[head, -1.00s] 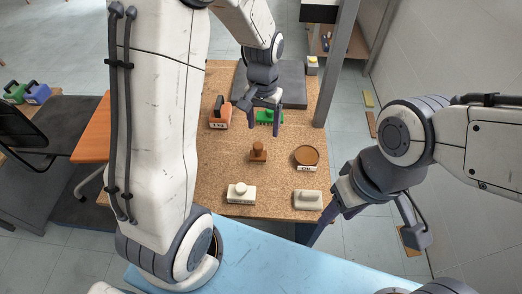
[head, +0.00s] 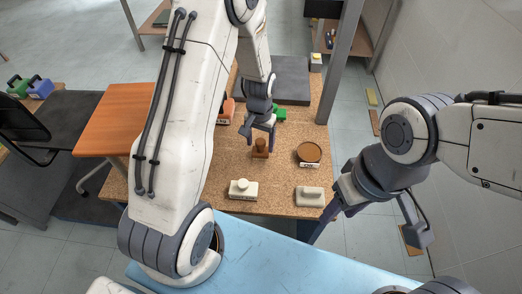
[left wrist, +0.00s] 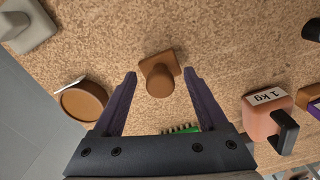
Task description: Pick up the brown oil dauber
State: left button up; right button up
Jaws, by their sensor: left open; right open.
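The brown oil dauber (head: 260,148), a square block with a round knob, stands on the cork-topped table (head: 262,206). My left gripper (head: 261,130) is open and empty, right behind and above the dauber in the head view. In the left wrist view the dauber (left wrist: 159,75) lies ahead between the two fingertips, with a gap on both sides. My right gripper (head: 368,232) is open and empty, off the table's right front corner.
A round brown dish with a label (head: 308,153) is right of the dauber. Two cream blocks with handles (head: 243,189) (head: 310,196) stand in front. A green brush (head: 280,113) and an orange 1 kg weight (head: 226,112) are behind. A blue surface (head: 270,260) is nearest me.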

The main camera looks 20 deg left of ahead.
pick_arm(q)
grip_shut()
dwell(0.3)
jog(key=shift+r, duration=0.5)
jog(key=r, duration=0.3)
jog(key=shift+s+d+r, duration=0.25)
jog(key=shift+d+r, duration=0.05)
jog(key=shift+r, duration=0.1)
jog(key=s+d+r, duration=0.6)
jog(key=s+d, duration=0.1)
jog(key=s, duration=0.1)
jog(key=shift+r, duration=0.15)
jog(key=shift+d, duration=0.1)
